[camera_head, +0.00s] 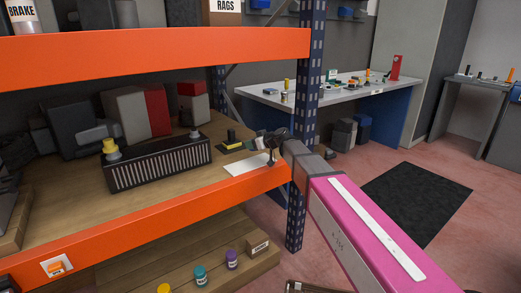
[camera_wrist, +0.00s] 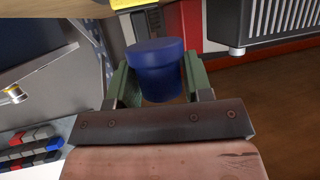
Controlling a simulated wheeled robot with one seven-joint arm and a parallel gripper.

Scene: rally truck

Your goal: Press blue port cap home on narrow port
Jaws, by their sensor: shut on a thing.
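My gripper (camera_wrist: 155,88) is shut on a blue cap (camera_wrist: 155,70), held between its two greenish fingers in the wrist view. The cap looks like a short cylinder with a wider rim. In the head view my gripper (camera_head: 268,140) is over the right end of the shelf, beside the blue post; the cap cannot be made out there. A black finned cooler (camera_head: 160,165) lies on the shelf to its left. A yellow cap (camera_head: 110,146) sits on its left port. The right port (camera_head: 194,133) is small and uncapped, apart from the gripper. The cooler also shows in the wrist view (camera_wrist: 280,20).
An orange beam (camera_head: 150,235) edges the shelf in front, and another orange beam (camera_head: 150,57) crosses above. A blue post (camera_head: 305,90) stands close to my arm. A white sheet (camera_head: 248,165) and a black-and-yellow item (camera_head: 232,145) lie near the gripper. Boxes stand behind the cooler.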

